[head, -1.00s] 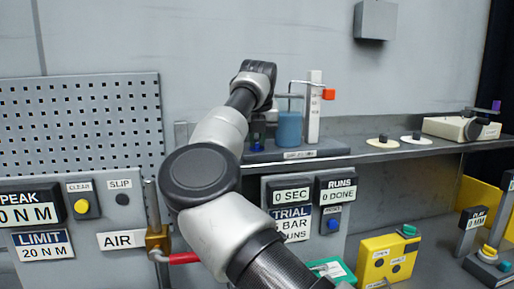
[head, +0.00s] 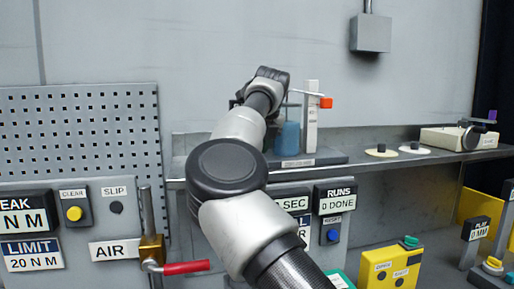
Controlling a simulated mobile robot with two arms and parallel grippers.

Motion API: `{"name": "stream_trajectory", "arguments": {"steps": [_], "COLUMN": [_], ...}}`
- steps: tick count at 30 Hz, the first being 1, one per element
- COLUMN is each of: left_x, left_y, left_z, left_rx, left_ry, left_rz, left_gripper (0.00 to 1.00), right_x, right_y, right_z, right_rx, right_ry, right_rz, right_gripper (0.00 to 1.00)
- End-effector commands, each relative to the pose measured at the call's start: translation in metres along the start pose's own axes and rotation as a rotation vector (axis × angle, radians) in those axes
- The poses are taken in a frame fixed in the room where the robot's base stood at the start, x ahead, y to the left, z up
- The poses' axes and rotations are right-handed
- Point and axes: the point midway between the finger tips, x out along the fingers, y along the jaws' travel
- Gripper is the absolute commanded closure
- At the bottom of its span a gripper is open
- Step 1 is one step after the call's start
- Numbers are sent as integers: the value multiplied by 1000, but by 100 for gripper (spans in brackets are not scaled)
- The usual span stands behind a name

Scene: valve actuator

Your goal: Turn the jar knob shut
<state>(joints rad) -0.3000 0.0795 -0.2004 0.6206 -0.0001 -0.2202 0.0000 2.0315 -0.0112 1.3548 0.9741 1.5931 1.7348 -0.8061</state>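A jar of blue liquid (head: 287,137) stands on a dark base (head: 305,160) on the back shelf, beside a white upright scale (head: 311,120). An orange knob (head: 326,102) sits at the right end of a thin bar above the jar, near the scale's top. One arm of mine comes in from the bottom and reaches up toward the jar's left side. Its dark wrist is just left of and above the jar. That gripper's fingers are hidden behind the arm, so I cannot tell their state or whether they touch anything. My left gripper is not in view.
An air valve with a red lever (head: 186,267) is left of my elbow. Two discs with black knobs, a cream one (head: 381,152) and a white one (head: 414,149), lie on the shelf. A yellow box (head: 391,267) stands lower right. A grey box (head: 370,33) hangs on the wall.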

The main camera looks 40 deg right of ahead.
Motion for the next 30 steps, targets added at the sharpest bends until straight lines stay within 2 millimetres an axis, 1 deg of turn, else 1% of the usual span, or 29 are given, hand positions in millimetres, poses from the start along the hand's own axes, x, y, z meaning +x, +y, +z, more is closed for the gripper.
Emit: {"name": "stream_trajectory", "arguments": {"steps": [1, 9, 10, 14, 15, 26, 30], "left_x": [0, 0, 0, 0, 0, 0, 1], "left_y": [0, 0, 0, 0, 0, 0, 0], "left_z": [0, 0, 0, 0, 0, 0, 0], "left_rx": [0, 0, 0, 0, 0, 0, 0], "left_ry": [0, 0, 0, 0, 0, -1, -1], "left_rz": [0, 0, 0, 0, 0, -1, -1], "left_gripper": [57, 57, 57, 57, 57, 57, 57], "right_x": [3, 3, 3, 3, 3, 1, -5], "right_y": [3, 3, 3, 3, 2, 1, 0], "right_z": [0, 0, 0, 0, 0, 0, 0], "right_rx": [-11, -11, -10, -8, -8, -3, -3], "right_ry": [5, 5, 5, 5, 4, 2, -1], "right_rz": [8, 7, 7, 6, 5, 2, 2], "right_gripper": [97, 96, 71, 51, 50, 50, 50]}}
